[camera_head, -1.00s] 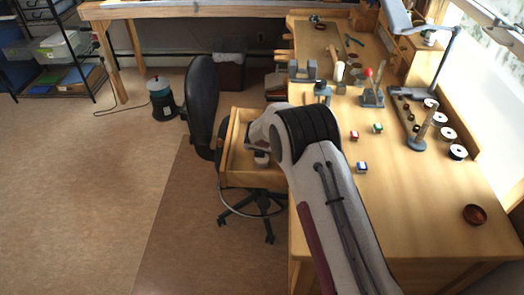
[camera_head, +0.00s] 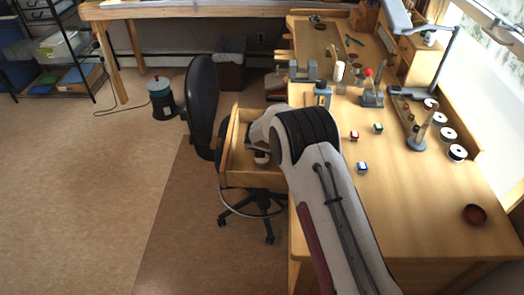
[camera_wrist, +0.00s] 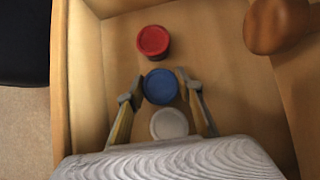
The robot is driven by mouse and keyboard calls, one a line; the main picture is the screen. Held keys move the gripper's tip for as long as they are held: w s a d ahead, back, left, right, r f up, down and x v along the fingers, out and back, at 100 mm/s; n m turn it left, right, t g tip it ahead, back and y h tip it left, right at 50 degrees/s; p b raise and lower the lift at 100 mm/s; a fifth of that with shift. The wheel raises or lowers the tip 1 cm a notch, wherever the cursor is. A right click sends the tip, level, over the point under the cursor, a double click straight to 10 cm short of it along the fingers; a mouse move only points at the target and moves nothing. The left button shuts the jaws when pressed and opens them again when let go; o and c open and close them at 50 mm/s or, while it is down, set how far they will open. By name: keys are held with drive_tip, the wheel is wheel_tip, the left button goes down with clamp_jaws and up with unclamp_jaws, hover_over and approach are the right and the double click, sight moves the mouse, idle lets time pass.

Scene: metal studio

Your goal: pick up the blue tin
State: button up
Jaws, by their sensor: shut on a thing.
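The blue tin (camera_wrist: 160,86) is round and shows in the wrist view inside the open wooden drawer (camera_wrist: 88,60). My gripper (camera_wrist: 161,84) is shut on it, with one finger on its left side and one on its right. A red tin (camera_wrist: 153,41) stands just beyond it in the drawer. A white round tin (camera_wrist: 169,124) is just on the near side, close to my gripper's body. In the head view my arm covers part of the drawer (camera_head: 238,180), and the blue tin cannot be made out there.
A brown rounded wooden thing (camera_wrist: 278,25) juts in at the upper right of the wrist view. A black chair (camera_head: 202,105) stands left of the drawer.

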drive_tip(key=shift+r, duration=0.1)
drive_tip(key=shift+r, duration=4.9)
